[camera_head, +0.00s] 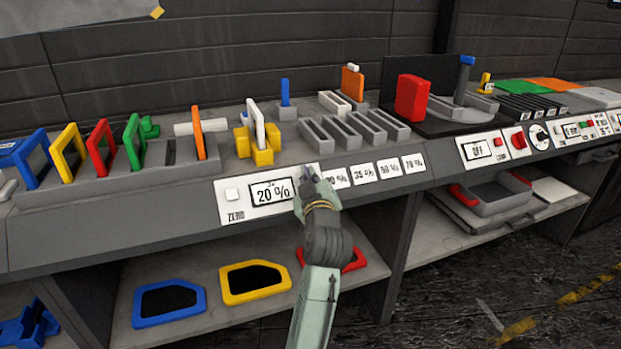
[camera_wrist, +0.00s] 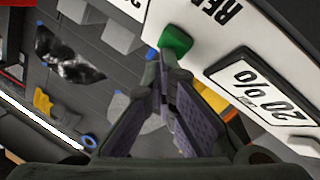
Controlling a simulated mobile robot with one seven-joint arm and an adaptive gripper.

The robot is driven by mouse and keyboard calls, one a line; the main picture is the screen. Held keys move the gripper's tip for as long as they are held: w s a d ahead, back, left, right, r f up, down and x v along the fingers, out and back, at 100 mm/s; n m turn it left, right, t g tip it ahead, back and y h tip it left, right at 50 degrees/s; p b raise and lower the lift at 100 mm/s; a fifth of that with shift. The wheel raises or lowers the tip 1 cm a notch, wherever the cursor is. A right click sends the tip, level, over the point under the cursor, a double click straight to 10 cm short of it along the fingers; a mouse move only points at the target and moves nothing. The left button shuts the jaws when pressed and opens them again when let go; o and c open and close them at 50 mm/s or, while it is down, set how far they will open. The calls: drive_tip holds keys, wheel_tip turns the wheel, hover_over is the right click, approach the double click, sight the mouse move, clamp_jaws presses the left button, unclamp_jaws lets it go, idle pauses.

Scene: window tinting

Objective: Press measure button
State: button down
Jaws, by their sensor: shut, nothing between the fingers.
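The meter panel (camera_head: 262,208) on the sloped bench front has a white button (camera_head: 232,194) above the word ZERO and a display (camera_head: 272,191) reading 20 %. The display also shows, turned over, in the wrist view (camera_wrist: 265,92). A green button (camera_wrist: 175,41) beside partly cut-off lettering sits just past my fingertips in the wrist view. My gripper (camera_wrist: 166,68) is shut and empty, its tips at the green button; I cannot tell whether they touch. In the head view my gripper (camera_head: 309,175) covers the panel's right end and hides this button.
Percent labels (camera_head: 363,174) run along the bench front to the right. Coloured frames (camera_head: 68,155) in grey holders and a white-and-yellow stand (camera_head: 255,140) are on the bench top. A shelf below holds a blue frame (camera_head: 146,317) and a yellow frame (camera_head: 226,287).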

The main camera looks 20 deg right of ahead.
drive_tip(key=shift+s+r+p, duration=0.4)
drive_tip(key=shift+s+r, duration=0.1)
drive_tip(key=shift+s, duration=0.05)
drive_tip(key=s+r+p, duration=0.3)
drive_tip(key=shift+s+d+r, duration=0.1)
drive_tip(key=shift+s+r, duration=0.15)
drive_tip(key=shift+r, duration=0.05)
idle(0.8)
